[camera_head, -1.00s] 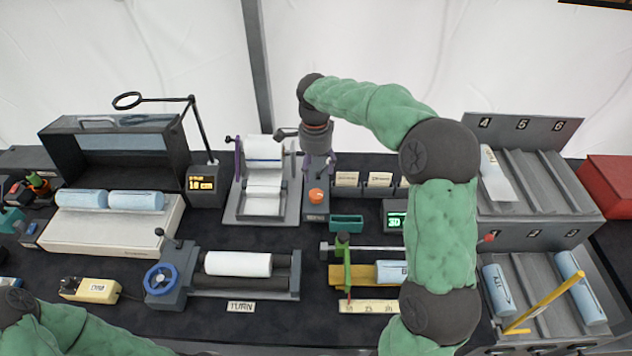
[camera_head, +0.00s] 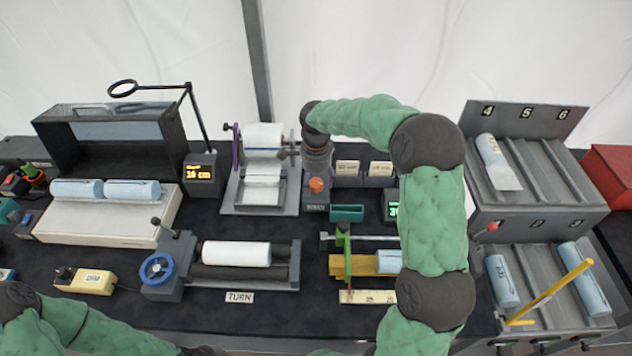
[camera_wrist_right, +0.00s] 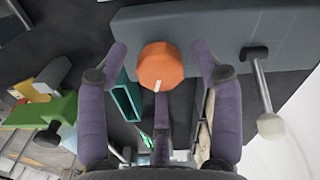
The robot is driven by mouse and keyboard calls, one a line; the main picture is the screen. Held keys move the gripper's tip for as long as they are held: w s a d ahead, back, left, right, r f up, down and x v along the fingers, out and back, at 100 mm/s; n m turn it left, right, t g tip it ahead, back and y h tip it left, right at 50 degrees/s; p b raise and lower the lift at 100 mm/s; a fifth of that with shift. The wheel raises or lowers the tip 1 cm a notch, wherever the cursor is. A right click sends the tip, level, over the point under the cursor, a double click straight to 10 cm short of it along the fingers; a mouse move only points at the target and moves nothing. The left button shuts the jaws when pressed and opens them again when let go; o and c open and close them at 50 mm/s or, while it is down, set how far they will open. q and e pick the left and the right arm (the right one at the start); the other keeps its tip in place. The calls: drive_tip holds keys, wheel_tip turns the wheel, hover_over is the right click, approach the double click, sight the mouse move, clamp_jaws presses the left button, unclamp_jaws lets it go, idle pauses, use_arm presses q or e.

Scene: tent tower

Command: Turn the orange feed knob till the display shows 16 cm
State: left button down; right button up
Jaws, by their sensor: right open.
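The orange feed knob (camera_head: 316,185) sits on a small dark unit beside the paper-roll feeder (camera_head: 262,180). In the right wrist view the knob (camera_wrist_right: 160,66) shows a white pointer mark facing toward the gripper's base. My right gripper (camera_head: 317,168) is just behind the knob in the head view. In the wrist view its purple fingers are spread open, one on each side of the knob with gaps between. The display (camera_head: 201,173) at the foot of the lamp-like post reads 16 cm in orange. My left gripper is not in view; only part of that arm shows at lower left.
A green tray (camera_head: 346,213) and a green-lit display (camera_head: 391,205) stand right of the knob. A roller with a blue handwheel (camera_head: 157,268) stands in front. The slotted rack (camera_head: 535,222) fills the right side.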

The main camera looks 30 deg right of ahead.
sight(316, 182)
drive_tip(key=c, duration=1.1)
drive_tip(key=shift+p, duration=0.35)
drive_tip(key=shift+c, duration=0.2)
drive_tip(key=o, duration=1.1)
drive_tip(key=shift+o, duration=0.2)
wheel_tip(316, 182, up, 12)
